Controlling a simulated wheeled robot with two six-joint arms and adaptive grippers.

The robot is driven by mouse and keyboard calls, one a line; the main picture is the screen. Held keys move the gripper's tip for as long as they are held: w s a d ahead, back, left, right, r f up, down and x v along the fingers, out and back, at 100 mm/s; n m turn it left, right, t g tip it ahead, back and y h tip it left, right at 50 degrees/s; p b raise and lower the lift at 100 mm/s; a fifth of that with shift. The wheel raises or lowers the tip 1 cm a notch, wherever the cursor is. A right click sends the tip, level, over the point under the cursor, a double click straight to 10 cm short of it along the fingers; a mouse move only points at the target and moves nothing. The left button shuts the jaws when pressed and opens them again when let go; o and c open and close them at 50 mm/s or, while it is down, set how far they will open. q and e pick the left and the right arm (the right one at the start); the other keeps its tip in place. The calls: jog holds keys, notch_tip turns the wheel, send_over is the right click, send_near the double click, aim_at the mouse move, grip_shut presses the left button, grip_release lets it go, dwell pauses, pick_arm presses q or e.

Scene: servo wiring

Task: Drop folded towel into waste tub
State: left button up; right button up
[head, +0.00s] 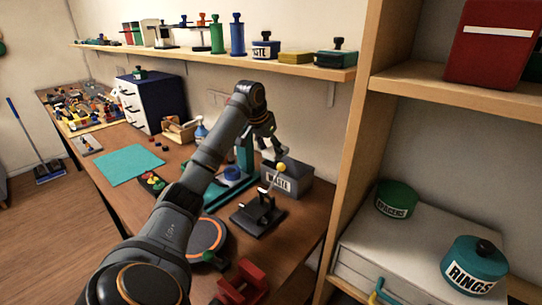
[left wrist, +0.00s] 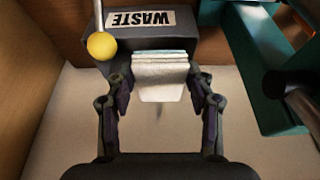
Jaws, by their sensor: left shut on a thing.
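My left gripper (head: 268,140) hangs over the workbench, above the grey waste tub (head: 300,180). In the left wrist view the gripper (left wrist: 160,103) is shut on a folded towel (left wrist: 160,77), white with a thin greenish layer at its far edge. The dark waste tub (left wrist: 185,44) with its white WASTE label lies just beyond the towel there. The towel overlaps the tub's edge in that view, and the tub's inside cannot be made out. The towel is hard to make out in the head view. My right gripper is not in view.
A lever with a yellow knob (head: 281,167) stands in front of the tub; the knob (left wrist: 102,46) is close left in the wrist view. A teal press (head: 244,155) stands beside the tub. A wooden shelf unit (head: 352,150) bounds the right side.

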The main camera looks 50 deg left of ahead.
aim_at(269, 153)
pick_arm(q)
jog(key=shift+f, duration=0.9)
jog(key=shift+w+a+f, duration=0.1)
jog(key=shift+f, duration=0.1)
jog(key=shift+f, duration=0.6)
jog(key=o, duration=1.1)
jog(key=shift+r, duration=0.1)
jog(key=shift+p+v, duration=0.95)
jog(key=shift+v, duration=5.55)
